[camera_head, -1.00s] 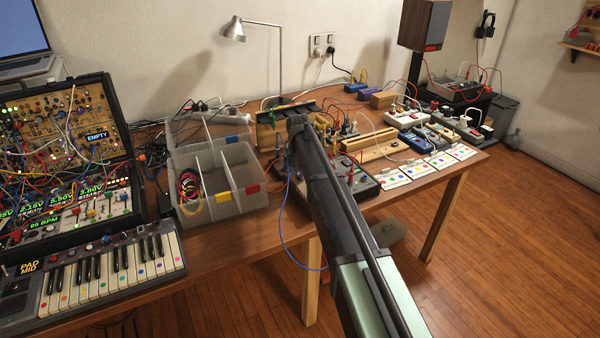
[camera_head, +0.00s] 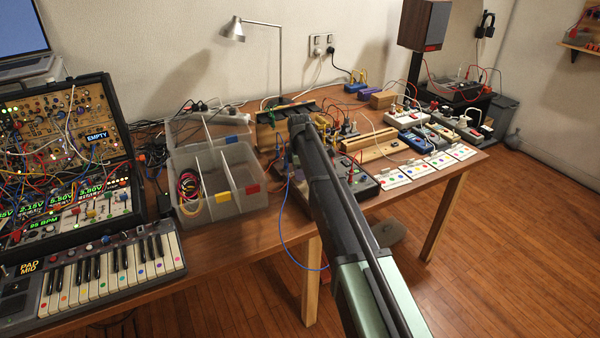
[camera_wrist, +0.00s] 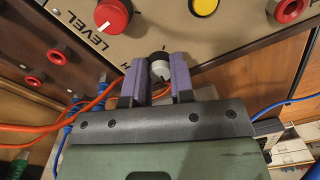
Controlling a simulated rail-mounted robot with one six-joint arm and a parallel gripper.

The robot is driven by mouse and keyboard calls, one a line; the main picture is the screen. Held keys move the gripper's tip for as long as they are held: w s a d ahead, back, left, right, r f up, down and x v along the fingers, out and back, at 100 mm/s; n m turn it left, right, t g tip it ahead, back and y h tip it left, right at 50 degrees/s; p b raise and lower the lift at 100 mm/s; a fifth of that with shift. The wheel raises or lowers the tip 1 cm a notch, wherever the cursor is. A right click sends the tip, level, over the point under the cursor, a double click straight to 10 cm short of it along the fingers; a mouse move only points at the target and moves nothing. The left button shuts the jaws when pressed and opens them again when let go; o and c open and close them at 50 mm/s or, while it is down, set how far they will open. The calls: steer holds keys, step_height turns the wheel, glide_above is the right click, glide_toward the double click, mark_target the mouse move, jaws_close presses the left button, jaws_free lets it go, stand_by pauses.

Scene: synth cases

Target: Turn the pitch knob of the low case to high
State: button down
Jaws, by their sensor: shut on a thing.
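In the wrist view, my gripper (camera_wrist: 161,64) has its two purple fingers on either side of a small black-and-white knob (camera_wrist: 160,74), shut on it. The knob sits near the edge of a light panel (camera_wrist: 232,42) and has a pale pointer mark. Its own label is not readable here. On the same panel are a red knob (camera_wrist: 113,16) beside the word LEVEL and a yellow button (camera_wrist: 204,5). In the head view, my arm hides the gripper and the held knob. Part of a wooden-faced case (camera_head: 266,137) shows beside the arm.
Orange and blue cables run close to my fingers in the wrist view, with a red socket (camera_wrist: 288,10) at the right. In the head view, a divided clear bin (camera_head: 236,205) stands left of my arm. Several cards (camera_head: 392,180) lie along the table's right front edge.

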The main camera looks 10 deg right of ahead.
steer(key=m, duration=0.5)
steer(key=shift+m, duration=0.3)
steer(key=m, duration=1)
steer(key=shift+s+m, duration=0.1)
steer(key=shift+m, duration=0.3)
steer(key=m, duration=0.5)
steer(key=shift+m+t, duration=0.3)
steer(key=m, duration=1)
steer(key=shift+m, duration=0.4)
steer(key=m, duration=0.5)
steer(key=shift+a, duration=0.1)
steer(key=m, duration=0.5)
steer(key=shift+m, duration=0.3)
